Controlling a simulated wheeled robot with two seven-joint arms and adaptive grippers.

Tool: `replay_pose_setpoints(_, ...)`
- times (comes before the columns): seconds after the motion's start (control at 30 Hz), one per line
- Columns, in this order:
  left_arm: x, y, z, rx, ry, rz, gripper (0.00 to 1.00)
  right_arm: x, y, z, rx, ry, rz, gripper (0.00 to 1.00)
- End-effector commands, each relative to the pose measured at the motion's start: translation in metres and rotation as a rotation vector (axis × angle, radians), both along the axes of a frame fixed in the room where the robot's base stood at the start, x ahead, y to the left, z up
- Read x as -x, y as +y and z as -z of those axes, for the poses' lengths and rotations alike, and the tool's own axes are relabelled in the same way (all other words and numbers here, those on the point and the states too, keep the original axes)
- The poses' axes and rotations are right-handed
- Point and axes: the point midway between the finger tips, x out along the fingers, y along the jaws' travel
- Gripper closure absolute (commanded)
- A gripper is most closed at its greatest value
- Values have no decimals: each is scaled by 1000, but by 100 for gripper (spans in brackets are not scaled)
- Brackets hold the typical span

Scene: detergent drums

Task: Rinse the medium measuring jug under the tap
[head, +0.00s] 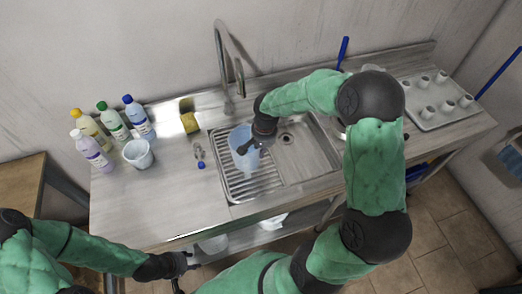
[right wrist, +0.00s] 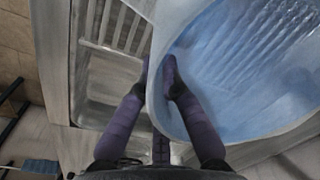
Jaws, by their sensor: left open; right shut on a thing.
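The translucent blue measuring jug (head: 238,137) is at the left part of the sink (head: 290,165), over the ribbed area, in front of the tap (head: 228,65). My right gripper (head: 247,147) is shut on the jug's wall at the rim. In the right wrist view one finger of my right gripper (right wrist: 160,75) is inside the jug and one outside, with the jug's wall (right wrist: 240,70) between them. The jug's mouth faces up towards the head camera. I cannot tell whether water runs. My left gripper (head: 182,272) is open and empty, low in front of the counter.
A smaller pale jug or cup (head: 138,153) stands at the left beside several bottles (head: 110,125). A yellow sponge (head: 189,122) and a small blue-capped item (head: 200,157) lie left of the sink. A white tray (head: 435,100) with several cups is at right. The counter's front left (head: 140,210) is clear.

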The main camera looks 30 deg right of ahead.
Motion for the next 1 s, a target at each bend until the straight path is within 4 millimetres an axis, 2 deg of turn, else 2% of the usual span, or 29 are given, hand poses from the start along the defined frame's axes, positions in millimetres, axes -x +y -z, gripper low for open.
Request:
replay_pose_setpoints(0.83,0,0,9,0,0,0,57,0,0,11,0,0,0,100)
replay_pose_setpoints(0.93,0,0,9,0,0,0,57,0,0,11,0,0,0,71)
replay_pose_setpoints(0.97,0,0,9,0,0,0,57,0,0,11,0,0,0,66)
replay_pose_setpoints(1.0,0,0,9,0,0,0,57,0,0,11,0,0,0,66)
